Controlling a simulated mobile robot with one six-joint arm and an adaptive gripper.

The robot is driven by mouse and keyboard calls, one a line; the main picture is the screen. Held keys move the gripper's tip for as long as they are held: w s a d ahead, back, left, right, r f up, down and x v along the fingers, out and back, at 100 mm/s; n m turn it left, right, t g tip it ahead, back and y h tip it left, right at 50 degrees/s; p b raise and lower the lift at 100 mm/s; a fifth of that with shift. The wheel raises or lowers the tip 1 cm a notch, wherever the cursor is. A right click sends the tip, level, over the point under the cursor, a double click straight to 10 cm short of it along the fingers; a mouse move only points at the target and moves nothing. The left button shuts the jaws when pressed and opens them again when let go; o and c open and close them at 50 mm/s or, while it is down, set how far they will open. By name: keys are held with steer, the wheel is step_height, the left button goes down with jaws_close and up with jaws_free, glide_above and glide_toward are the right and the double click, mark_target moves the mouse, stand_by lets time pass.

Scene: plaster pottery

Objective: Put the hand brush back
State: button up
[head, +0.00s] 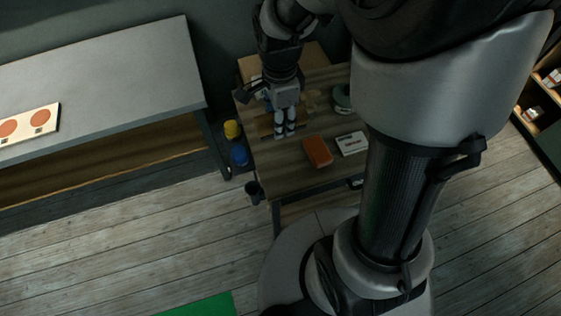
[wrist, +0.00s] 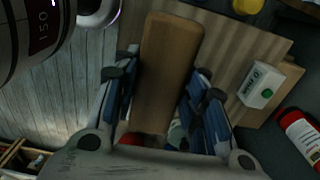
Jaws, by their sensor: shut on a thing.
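The hand brush (wrist: 168,62) shows in the wrist view as a long brown wooden piece with rounded corners. It lies between the blue-padded fingers of my gripper (wrist: 164,88), which is shut on it. Its bristles are not visible from here. In the head view my gripper (head: 285,130) points down over the left part of the wooden table (head: 290,172). The brush is too dark and small there to make out clearly. I cannot tell whether it touches the table. I cannot make out a marked place for the brush.
An orange block (head: 317,151) and a white labelled box (head: 351,143) lie right of my gripper. A green round thing (head: 342,97) is behind them. Yellow (head: 232,130) and blue (head: 239,156) containers stand at the table's left. A grey table (head: 110,85) is further left.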

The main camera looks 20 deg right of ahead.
step_height(320, 180, down, 20)
steer(key=b, duration=0.6)
steer(key=shift+r, duration=0.15)
steer(key=shift+b, duration=0.3)
steer(key=shift+f, duration=0.25)
steer(key=o, duration=1)
steer(key=shift+r, duration=0.2)
